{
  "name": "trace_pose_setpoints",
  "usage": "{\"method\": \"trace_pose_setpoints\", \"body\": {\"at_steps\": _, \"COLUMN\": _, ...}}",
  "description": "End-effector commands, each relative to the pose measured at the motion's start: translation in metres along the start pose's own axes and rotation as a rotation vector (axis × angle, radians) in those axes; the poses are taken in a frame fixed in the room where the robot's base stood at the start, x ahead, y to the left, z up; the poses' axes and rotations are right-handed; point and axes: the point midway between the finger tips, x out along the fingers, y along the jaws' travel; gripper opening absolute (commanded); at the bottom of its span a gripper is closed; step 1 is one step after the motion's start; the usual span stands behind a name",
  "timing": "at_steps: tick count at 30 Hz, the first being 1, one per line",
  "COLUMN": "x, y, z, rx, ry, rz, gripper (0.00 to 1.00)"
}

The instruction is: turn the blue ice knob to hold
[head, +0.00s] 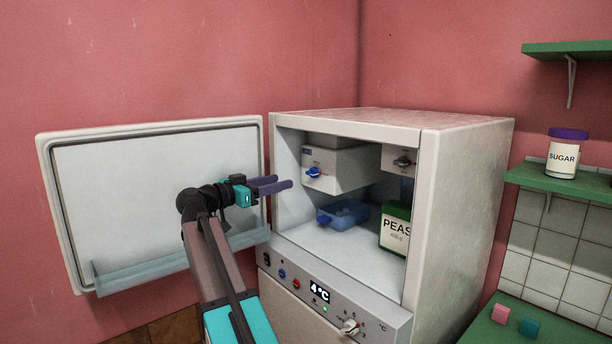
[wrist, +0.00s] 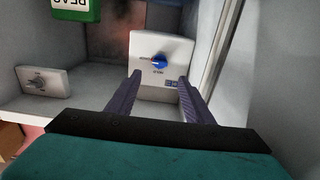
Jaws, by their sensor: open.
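The blue ice knob (head: 313,172) is on the front of a white box (head: 345,168) hung in the upper left of the open fridge. In the wrist view the blue knob (wrist: 159,61) shows on the box's front plate, ahead of my fingers, with small labels around it too small to read surely. My gripper (head: 288,185) is open and empty at the fridge's left opening, just left of the knob and slightly lower. In the wrist view my two purple fingers (wrist: 159,92) are spread apart, their tips short of the knob and not touching it.
A blue tray (head: 343,215) and a green PEAS box (head: 395,229) stand on the fridge floor. A second box with a dark knob (head: 403,162) hangs at upper right. The open door (head: 160,195) is at left. The fridge's left wall is close beside my gripper.

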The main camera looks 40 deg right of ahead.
Motion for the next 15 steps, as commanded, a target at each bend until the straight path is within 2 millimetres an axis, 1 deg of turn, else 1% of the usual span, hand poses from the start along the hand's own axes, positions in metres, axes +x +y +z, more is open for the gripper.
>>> {"method": "trace_pose_setpoints", "body": {"at_steps": 3, "x": 0.017, "y": 0.000, "z": -0.002, "rx": 0.000, "ry": -0.001, "rz": 0.001, "gripper": 0.47}}
{"method": "trace_pose_setpoints", "body": {"at_steps": 15, "x": 0.074, "y": -0.001, "z": -0.002, "rx": -0.001, "ry": 0.000, "rz": 0.001, "gripper": 0.47}}
